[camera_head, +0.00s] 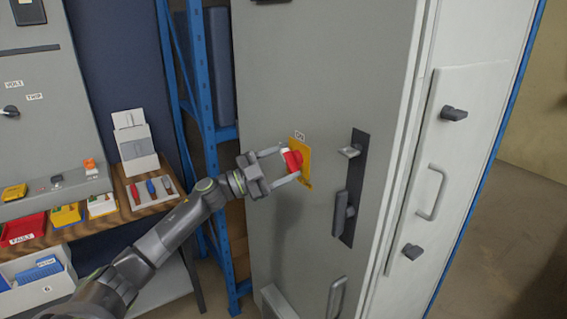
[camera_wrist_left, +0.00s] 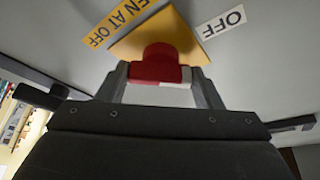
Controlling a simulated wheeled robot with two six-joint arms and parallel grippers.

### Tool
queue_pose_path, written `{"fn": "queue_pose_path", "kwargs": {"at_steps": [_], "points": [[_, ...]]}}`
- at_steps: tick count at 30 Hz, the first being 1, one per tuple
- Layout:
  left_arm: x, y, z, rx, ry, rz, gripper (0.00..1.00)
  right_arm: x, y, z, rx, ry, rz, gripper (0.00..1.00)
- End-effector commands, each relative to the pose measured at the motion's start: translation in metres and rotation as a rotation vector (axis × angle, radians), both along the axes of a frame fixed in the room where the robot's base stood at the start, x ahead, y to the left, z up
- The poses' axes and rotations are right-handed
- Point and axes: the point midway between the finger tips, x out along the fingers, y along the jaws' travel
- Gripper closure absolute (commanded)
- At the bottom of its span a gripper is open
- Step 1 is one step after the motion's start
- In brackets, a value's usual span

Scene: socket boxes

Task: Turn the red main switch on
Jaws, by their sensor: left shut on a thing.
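The red main switch (camera_head: 292,160) sits on a yellow plate (camera_head: 304,156) on the grey cabinet door (camera_head: 290,70). A small label reading "ON" is just above the plate. My left gripper (camera_head: 287,164) reaches in from the left and is shut on the red switch, a finger on either side of it. In the left wrist view the red switch (camera_wrist_left: 158,66) lies between the two fingers, in front of the yellow plate (camera_wrist_left: 165,30). An "OFF" label (camera_wrist_left: 221,21) is to its right there. My right gripper is not in view.
A black door handle (camera_head: 347,205) is right of the switch. A lower grey handle (camera_head: 336,297) and a side panel with a bar handle (camera_head: 432,192) also stick out. Blue shelving (camera_head: 205,110) and a bench with bins and tools (camera_head: 150,203) stand left of the cabinet.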

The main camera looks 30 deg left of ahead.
Motion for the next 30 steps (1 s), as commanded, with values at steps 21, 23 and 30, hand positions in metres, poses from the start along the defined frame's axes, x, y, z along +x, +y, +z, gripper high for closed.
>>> {"fn": "queue_pose_path", "kwargs": {"at_steps": [21,23,30], "points": [[0.0007,0.002,0.0036,0.597,-0.248,0.0,0.63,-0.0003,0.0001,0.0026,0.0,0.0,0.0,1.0],[0.0007,0.0021,0.0035,0.635,-0.263,0.001,0.63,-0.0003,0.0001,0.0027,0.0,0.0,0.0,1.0],[0.0007,0.002,0.0036,0.742,-0.307,0.0,0.63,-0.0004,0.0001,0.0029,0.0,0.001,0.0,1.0]]}}
